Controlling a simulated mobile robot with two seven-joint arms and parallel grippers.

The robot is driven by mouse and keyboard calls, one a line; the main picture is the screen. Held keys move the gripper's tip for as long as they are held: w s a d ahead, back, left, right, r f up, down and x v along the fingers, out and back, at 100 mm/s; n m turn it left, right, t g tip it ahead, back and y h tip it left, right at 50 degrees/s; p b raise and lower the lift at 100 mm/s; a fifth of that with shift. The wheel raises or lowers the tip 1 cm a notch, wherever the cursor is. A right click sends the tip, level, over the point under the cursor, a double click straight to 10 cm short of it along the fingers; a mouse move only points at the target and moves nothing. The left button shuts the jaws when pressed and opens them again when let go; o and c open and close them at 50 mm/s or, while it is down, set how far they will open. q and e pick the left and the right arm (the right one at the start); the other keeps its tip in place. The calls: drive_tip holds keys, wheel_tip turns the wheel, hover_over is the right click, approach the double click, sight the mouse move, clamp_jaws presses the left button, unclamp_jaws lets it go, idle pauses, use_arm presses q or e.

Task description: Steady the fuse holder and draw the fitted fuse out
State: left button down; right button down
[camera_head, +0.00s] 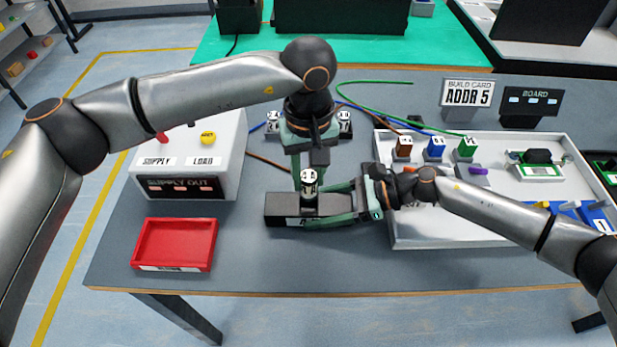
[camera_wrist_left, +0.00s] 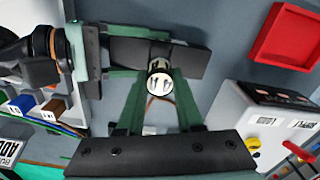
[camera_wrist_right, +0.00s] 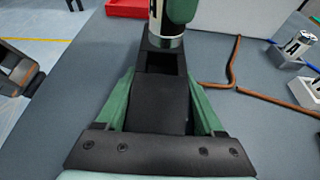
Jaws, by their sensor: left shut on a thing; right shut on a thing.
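The dark fuse holder (camera_head: 280,207) lies on the grey table in front of me. A white fuse (camera_head: 309,187) with a dark-marked top stands upright at it. My left gripper (camera_head: 309,176) comes down from above and is shut on the fuse, whose marked top shows in the left wrist view (camera_wrist_left: 159,84). My right gripper (camera_head: 318,206) reaches in from the right and is shut on the holder. In the right wrist view the holder (camera_wrist_right: 160,105) sits between its fingers, with an empty square recess in front of the fuse (camera_wrist_right: 166,30). I cannot tell whether the fuse's lower end is clear of the holder.
A red tray (camera_head: 140,246) lies at front left, below the white supply box (camera_head: 228,150). Two more fuses (camera_head: 272,121) (camera_head: 345,121) stand in holders behind. A white tray (camera_head: 430,238) with coloured blocks fills the right. Loose wires cross the back. The front table is clear.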

drive_tip(key=shift+s+d+f, duration=0.15)
drive_tip(key=shift+f, duration=0.2)
drive_tip(key=shift+c, duration=2.1)
unclamp_jaws()
drive_tip(key=o, duration=0.4)
drive_tip(key=shift+r, duration=0.25)
drive_tip(key=v, duration=1.1)
drive_tip(key=shift+d+r, duration=0.15)
drive_tip(key=shift+d, duration=0.2)
